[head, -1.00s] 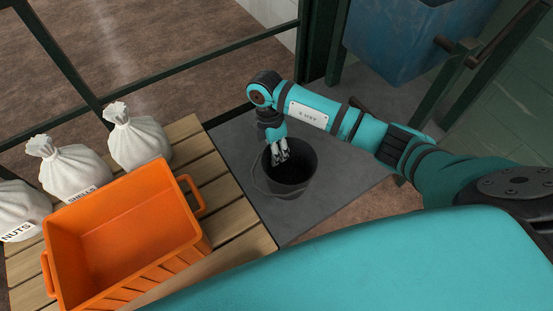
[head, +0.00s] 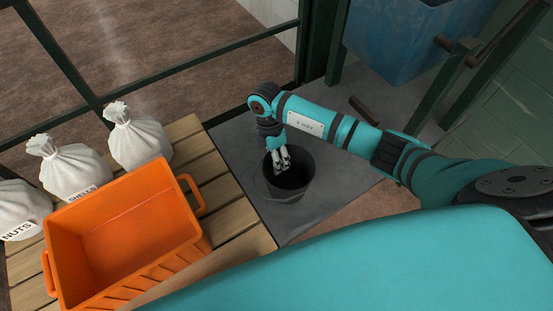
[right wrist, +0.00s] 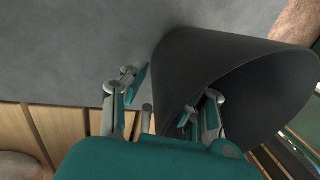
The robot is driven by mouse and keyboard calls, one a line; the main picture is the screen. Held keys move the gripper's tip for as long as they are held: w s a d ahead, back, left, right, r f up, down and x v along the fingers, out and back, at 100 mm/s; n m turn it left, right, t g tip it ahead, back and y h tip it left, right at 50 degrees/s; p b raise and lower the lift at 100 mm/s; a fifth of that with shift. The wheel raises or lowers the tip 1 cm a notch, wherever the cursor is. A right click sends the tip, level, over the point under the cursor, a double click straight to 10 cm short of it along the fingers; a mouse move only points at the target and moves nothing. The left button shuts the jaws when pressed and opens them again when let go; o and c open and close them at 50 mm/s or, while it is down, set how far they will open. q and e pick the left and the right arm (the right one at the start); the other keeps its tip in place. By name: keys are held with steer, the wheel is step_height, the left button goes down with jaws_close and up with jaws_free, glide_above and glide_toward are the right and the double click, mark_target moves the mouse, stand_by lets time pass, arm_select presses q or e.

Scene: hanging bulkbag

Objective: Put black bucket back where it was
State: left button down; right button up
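The black bucket (head: 290,190) stands on a grey platform (head: 235,150) to the right of the wooden slats in the head view. My right gripper (head: 282,160) is at its rim, pointing down. In the right wrist view the bucket (right wrist: 180,70) appears tilted by the camera angle. One finger of the right gripper (right wrist: 165,98) is outside the bucket wall and the other is inside. The fingers are spread, with a gap to the wall. My left gripper is not in view.
An orange crate (head: 197,243) stands on the wooden slats (head: 222,192) at left. White sacks (head: 137,140) labelled nuts and shells stand behind it. A blue container (head: 405,40) is at the back right. Dark green frame posts (head: 318,45) stand behind the platform.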

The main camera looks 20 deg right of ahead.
steer(key=v, duration=1.2)
stand_by(0.3)
